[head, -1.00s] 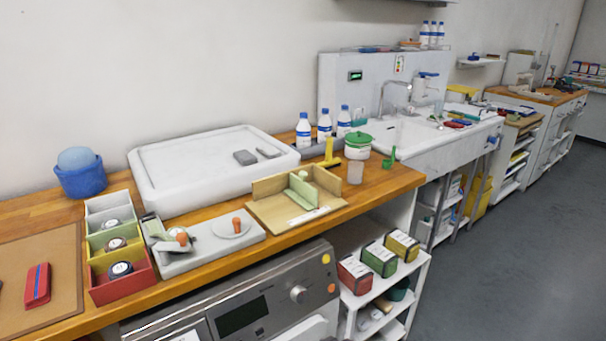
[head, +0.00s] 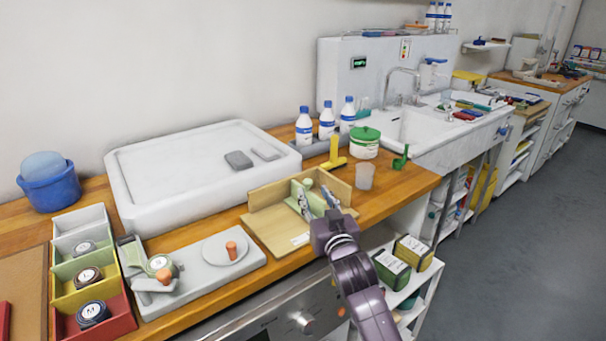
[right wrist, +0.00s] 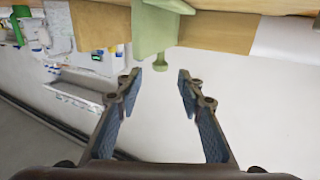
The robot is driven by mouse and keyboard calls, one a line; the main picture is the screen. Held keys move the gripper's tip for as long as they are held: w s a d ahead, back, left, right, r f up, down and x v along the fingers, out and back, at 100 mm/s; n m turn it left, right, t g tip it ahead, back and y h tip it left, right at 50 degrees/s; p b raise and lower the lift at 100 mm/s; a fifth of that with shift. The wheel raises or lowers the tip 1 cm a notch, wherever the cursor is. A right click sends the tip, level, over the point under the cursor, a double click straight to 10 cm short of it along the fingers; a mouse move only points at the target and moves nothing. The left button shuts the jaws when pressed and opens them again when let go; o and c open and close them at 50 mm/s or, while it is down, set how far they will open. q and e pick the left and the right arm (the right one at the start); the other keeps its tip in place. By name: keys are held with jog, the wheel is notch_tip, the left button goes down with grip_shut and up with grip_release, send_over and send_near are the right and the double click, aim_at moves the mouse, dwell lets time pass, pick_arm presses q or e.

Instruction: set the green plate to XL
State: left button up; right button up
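The pale green plate (head: 296,189) stands upright on a wooden sizing board (head: 263,232) with low wooden walls. In the right wrist view the plate (right wrist: 153,30) hangs at the top middle, with a small green knob (right wrist: 160,64) sticking out towards me. My right gripper (head: 317,194) is at the plate's front side. In the right wrist view its fingers are open (right wrist: 160,80), with the knob just beyond the gap and nothing gripped. A white label (head: 300,240) lies on the board's front; I cannot read its marks. My left gripper is not in view.
A grey base with orange knobs (head: 208,281) and coloured bins (head: 62,327) holding L and M rolls stand left. A white tray (head: 135,200) is behind.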

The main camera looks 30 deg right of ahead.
aim_at(308, 183)
jog(key=shift+w+r, duration=0.2)
jog(key=x, duration=0.3)
jog(key=shift+w+d+r+p, duration=0.1)
jog(key=shift+r+p, duration=0.05)
jog(key=shift+p, duration=0.15)
jog(key=shift+x, duration=1.15)
jog(key=shift+w+d, duration=0.2)
jog(key=shift+w, duration=0.4)
jog(key=shift+f, duration=0.2)
jog(key=c, duration=0.6)
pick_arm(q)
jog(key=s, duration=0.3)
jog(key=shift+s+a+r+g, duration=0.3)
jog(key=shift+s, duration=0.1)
pick_arm(e)
grip_shut()
